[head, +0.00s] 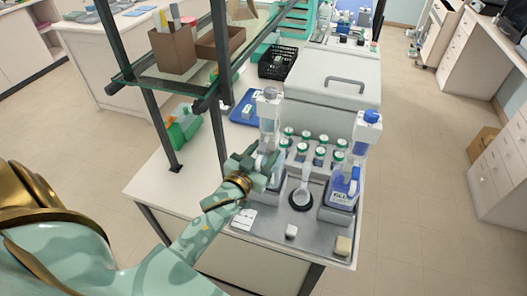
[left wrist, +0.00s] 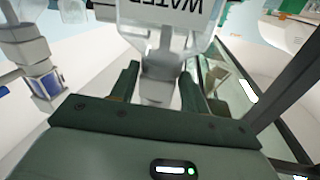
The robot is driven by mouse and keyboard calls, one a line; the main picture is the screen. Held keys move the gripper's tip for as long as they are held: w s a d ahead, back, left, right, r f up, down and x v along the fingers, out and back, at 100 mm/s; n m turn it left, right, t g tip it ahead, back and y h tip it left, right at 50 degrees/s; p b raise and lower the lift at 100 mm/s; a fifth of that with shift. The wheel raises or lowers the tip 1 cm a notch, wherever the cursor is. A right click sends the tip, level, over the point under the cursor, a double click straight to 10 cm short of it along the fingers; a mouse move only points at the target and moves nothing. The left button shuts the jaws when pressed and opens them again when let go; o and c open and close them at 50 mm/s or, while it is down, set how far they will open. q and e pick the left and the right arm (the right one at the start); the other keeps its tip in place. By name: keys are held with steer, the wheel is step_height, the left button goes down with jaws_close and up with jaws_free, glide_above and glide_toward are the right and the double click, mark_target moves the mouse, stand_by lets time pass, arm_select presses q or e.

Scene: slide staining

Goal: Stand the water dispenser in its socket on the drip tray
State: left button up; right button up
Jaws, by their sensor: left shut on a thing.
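The water dispenser (head: 268,108) is a pale bottle with a grey cap, upright at the left side of the drip tray (head: 270,243). My left gripper (head: 264,167) is shut on its lower front part. In the left wrist view the dispenser (left wrist: 170,14) shows its WATER label upside down, and both fingers of the left gripper (left wrist: 160,85) close on a pale part below the label. The gripper hides the dispenser's base and the left socket, so I cannot tell whether the base touches the tray. My right gripper is out of view.
A blue-capped dispenser (head: 366,135) stands at the tray's right. A dark ring (head: 301,206) with a white piece lies in the middle. Several green-capped jars (head: 320,152) stand behind. A shelf post (head: 222,75) rises close at left. A white box (head: 335,75) fills the back.

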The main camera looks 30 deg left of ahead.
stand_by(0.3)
arm_select(q)
steer(key=o, duration=1.5)
steer(key=shift+c, duration=0.2)
steer(key=shift+s+f, duration=0.1)
steer(key=shift+f, duration=0.15)
steer(key=s+b, duration=0.1)
steer(key=s, duration=1.5)
steer(key=shift+d, duration=0.35)
steer(key=shift+s, duration=0.1)
